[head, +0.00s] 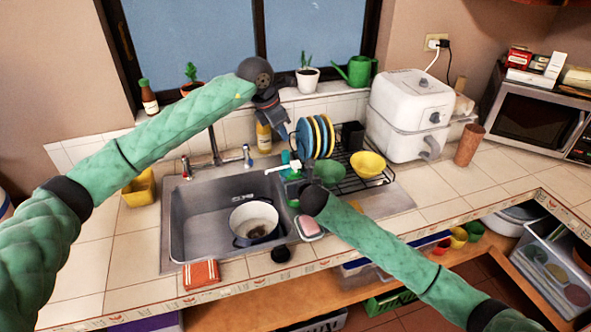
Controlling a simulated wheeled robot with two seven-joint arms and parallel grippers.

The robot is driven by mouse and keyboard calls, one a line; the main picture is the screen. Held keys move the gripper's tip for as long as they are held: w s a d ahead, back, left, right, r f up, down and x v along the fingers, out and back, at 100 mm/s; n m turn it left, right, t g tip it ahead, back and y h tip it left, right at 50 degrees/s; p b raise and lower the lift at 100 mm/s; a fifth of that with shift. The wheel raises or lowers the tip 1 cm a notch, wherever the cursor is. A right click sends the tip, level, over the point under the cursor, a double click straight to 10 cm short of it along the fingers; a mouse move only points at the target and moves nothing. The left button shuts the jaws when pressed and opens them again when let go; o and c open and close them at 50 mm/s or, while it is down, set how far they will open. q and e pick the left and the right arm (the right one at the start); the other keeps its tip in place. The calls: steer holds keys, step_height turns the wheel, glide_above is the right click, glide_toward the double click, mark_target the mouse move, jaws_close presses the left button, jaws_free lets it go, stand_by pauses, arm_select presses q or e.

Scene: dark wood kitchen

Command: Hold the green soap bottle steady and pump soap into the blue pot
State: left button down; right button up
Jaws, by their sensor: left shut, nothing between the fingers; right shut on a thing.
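The green soap bottle (293,187) stands at the right edge of the sink, with its white pump head (280,168) reaching left toward the basin. My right gripper (298,194) is shut on the bottle; its fingers are mostly hidden behind my wrist. My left gripper (280,132) is shut and empty, pointing down above the pump head and apart from it. The blue pot (255,222), pale with a dark blue rim, sits in the sink basin, below and left of the pump. Something brownish shows inside it.
A dish rack (350,184) with plates and a yellow bowl (368,164) stands right of the bottle. A pink soap bar (308,226) and a red-brown cloth (201,274) lie near the front edge.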

arm_select(q)
steer(key=w+d+r+m+t, duration=0.1)
steer(key=w+d+r, duration=0.1)
steer(key=d+r, duration=0.5)
steer(key=m+g+y, duration=0.3)
steer(key=m+y, duration=0.1)
steer(key=m, duration=1.5)
glide_above(296, 163)
step_height(296, 163, down, 2)
steer(key=shift+w+f, duration=0.1)
steer(key=shift+f, duration=0.05)
step_height(296, 163, down, 14)
